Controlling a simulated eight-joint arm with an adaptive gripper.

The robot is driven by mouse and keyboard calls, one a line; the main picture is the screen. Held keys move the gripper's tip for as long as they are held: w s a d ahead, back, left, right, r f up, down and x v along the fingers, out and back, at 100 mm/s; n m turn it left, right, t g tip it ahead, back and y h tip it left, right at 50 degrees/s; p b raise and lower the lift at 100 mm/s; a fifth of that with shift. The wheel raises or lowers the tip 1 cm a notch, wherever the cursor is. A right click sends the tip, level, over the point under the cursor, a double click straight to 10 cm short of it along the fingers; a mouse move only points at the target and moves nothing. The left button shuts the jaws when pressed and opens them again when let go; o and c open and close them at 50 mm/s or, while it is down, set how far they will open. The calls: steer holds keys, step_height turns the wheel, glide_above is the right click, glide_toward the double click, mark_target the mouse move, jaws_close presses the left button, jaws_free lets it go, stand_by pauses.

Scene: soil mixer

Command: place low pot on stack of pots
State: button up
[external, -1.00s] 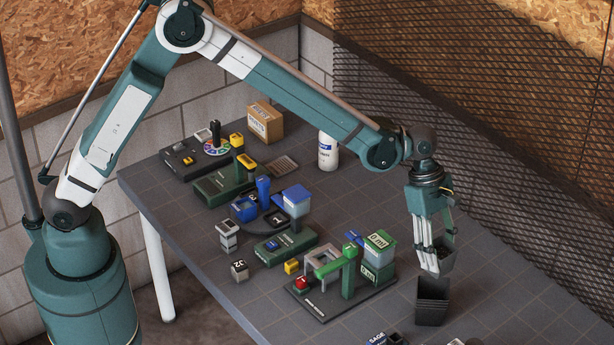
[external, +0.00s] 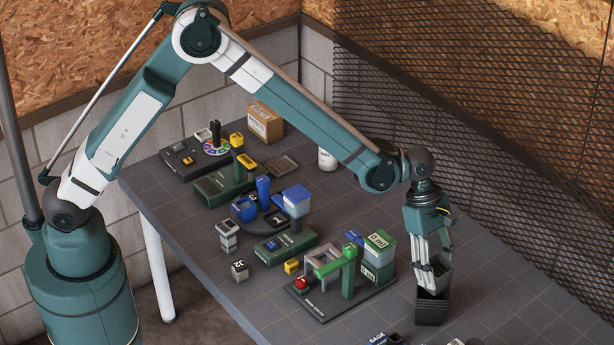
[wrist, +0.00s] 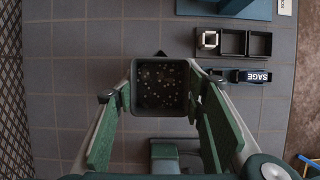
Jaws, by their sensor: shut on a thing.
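My gripper (external: 432,262) is shut on a small dark square pot (external: 437,279) in the external view. The pot hangs upright or nearly so, directly over the stack of dark pots (external: 431,312) on the table. The pot's lower part meets or overlaps the stack's top; I cannot tell if it is inside the rim or just above. In the wrist view the held pot (wrist: 161,90) is seen from above between my fingers, with dark, pale-flecked contents. It hides most of the stack there; a small dark corner shows past its far edge.
A green-armed device (external: 349,272) with clear green-lidded containers stands left of the stack. SAGE-labelled items (external: 385,339) lie at the front, and a dark compartment tray (wrist: 234,43) is in the wrist view. The table right of the stack is clear, up to the mesh wall (external: 500,110).

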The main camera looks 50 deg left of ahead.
steer(key=shift+f, duration=0.4)
steer(key=shift+f, duration=0.1)
steer(key=o, duration=0.9)
steer(key=v, duration=1.2)
steer(key=shift+a, duration=0.1)
steer(key=shift+a, duration=0.1)
stand_by(0.4)
